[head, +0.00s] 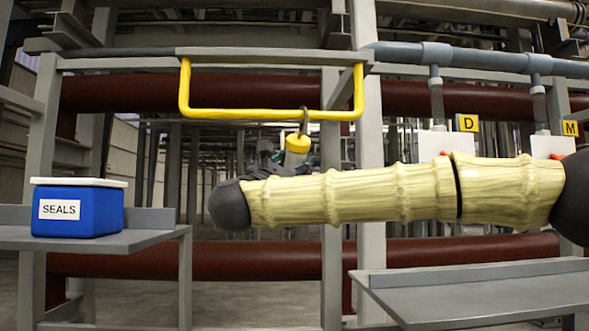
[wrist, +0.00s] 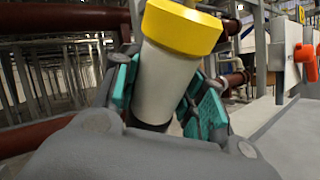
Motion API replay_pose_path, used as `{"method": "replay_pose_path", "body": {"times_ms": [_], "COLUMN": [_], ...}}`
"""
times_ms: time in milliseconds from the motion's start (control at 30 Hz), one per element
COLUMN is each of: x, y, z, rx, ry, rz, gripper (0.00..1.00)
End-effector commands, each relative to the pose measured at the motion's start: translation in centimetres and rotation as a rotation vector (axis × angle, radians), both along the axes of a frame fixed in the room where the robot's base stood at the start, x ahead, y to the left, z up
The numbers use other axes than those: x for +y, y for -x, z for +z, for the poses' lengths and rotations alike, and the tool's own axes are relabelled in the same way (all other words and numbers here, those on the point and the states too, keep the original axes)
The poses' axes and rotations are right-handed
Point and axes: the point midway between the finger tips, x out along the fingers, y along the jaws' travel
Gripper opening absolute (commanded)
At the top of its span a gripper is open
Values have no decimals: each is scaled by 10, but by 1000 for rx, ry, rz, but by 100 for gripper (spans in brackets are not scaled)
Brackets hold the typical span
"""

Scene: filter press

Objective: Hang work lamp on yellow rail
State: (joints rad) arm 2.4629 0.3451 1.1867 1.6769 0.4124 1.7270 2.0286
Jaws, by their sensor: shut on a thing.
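The work lamp (head: 297,146) has a yellow cap, a pale body and a dark hook (head: 304,120) on top. In the wrist view the lamp (wrist: 166,78) stands slightly tilted between the teal pads of my gripper (wrist: 165,92), which is shut on its body. In the head view my gripper (head: 280,157) is partly hidden behind my arm. The yellow rail (head: 240,114) is a U-shaped bar under a grey beam. The hook overlaps the rail's lower bar near its right end; I cannot tell whether it bears on the bar. The rail is not seen in the wrist view.
A blue SEALS box (head: 78,208) sits on a grey shelf (head: 150,239) at left. Another grey shelf (head: 480,295) is at lower right. White boxes with D (head: 467,123) and M (head: 570,128) tags stand behind my arm. Dark red pipes (head: 250,270) run behind.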

Motion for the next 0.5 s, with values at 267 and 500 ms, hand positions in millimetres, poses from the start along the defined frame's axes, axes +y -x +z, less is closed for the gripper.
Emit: {"method": "replay_pose_path", "body": {"times_ms": [267,500], "x": [0,0], "y": [-2,-2], "z": [-7,-7], "rx": [6,7], "ry": [-1,0], "rz": [-1,-1], "gripper": [0,48]}}
